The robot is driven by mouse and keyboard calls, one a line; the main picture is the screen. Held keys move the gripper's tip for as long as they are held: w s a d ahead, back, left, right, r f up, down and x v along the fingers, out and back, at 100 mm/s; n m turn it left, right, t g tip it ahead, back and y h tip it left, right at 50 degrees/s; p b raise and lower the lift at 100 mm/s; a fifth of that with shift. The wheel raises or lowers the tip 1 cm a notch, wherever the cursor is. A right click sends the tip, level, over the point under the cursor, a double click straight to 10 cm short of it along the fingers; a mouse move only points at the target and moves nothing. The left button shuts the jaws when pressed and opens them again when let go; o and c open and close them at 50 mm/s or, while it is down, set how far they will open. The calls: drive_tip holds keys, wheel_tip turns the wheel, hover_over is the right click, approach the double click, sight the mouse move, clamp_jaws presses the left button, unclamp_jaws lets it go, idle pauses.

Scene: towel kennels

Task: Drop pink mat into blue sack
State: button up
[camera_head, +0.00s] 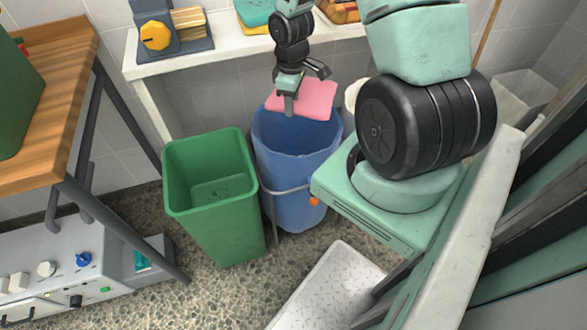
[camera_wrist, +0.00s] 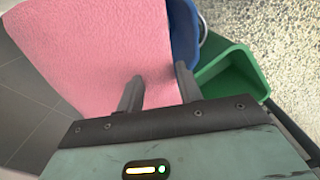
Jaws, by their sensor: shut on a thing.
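The pink mat (camera_head: 312,99) hangs from my gripper (camera_head: 290,104) above the mouth of the blue sack (camera_head: 297,158). The gripper is shut on the mat's edge. In the wrist view the pink mat (camera_wrist: 95,55) spreads out past the fingertips (camera_wrist: 158,88) and covers much of the sack. The blue sack stands open on the floor in a metal frame, and part of it shows beyond the mat in the wrist view (camera_wrist: 184,38). The mat's lower edge is near the sack's back rim; I cannot tell whether they touch.
A green bin (camera_head: 217,205) stands empty, directly left of the sack. A white shelf (camera_head: 240,48) with several items runs along the wall behind. A wooden table (camera_head: 45,110) is at the left, with a grey control box (camera_head: 75,275) below it. A metal plate (camera_head: 325,290) lies in front.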

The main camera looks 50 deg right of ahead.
wheel_tip(320, 180, down, 6)
drive_tip(key=b, duration=0.6)
drive_tip(key=shift+r, duration=0.1)
drive_tip(key=o, duration=1.1)
drive_tip(key=shift+c, duration=0.2)
wheel_tip(320, 180, up, 17)
drive_tip(key=p, duration=0.4)
drive_tip(key=shift+r+p, duration=0.2)
drive_tip(key=shift+p, duration=0.15)
